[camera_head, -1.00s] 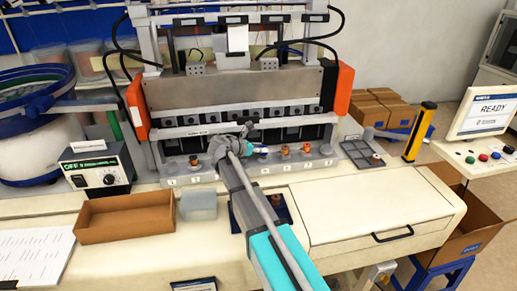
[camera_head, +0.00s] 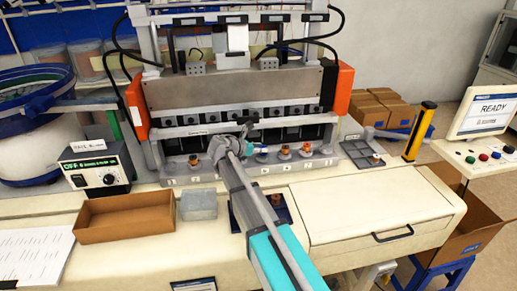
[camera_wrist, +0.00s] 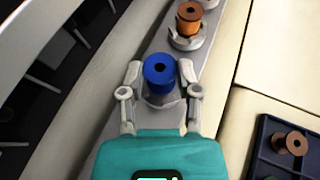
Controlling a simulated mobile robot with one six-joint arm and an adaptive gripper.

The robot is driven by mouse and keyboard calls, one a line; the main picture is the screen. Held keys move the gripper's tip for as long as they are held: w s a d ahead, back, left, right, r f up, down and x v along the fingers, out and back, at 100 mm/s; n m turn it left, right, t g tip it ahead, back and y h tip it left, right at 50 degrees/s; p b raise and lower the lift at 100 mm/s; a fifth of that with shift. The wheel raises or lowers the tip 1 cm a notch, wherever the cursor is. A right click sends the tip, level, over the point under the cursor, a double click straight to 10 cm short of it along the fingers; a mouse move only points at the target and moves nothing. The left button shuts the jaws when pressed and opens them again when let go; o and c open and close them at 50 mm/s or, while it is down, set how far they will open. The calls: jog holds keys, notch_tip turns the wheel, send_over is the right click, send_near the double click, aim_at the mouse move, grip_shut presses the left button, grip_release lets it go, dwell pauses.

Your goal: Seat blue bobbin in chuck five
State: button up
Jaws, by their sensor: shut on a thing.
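The blue bobbin (camera_wrist: 159,73) is between the two fingers of my gripper (camera_wrist: 160,88) in the wrist view, and the fingers are shut on it. A grey chuck (camera_wrist: 163,101) shows just under and behind the bobbin; I cannot tell whether the bobbin is down in it or just above. In the head view my gripper (camera_head: 243,146) is over the middle of the chuck row, and my arm hides part of the row. The chuck's number is hidden.
A copper bobbin (camera_wrist: 190,15) stands in the neighbouring chuck. In the head view, copper bobbins (camera_head: 285,152) stand in other chucks of the row. A dark tray (camera_wrist: 275,138) holds a copper bobbin. The grey machine (camera_head: 235,90) rises close behind the row.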

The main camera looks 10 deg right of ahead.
jog(key=shift+f+b, duration=0.5)
jog(key=o, duration=0.7)
jog(key=shift+c, duration=0.2)
jog(key=p+v, duration=0.4)
jog(key=v, duration=0.7)
dwell(0.9)
dwell(0.7)
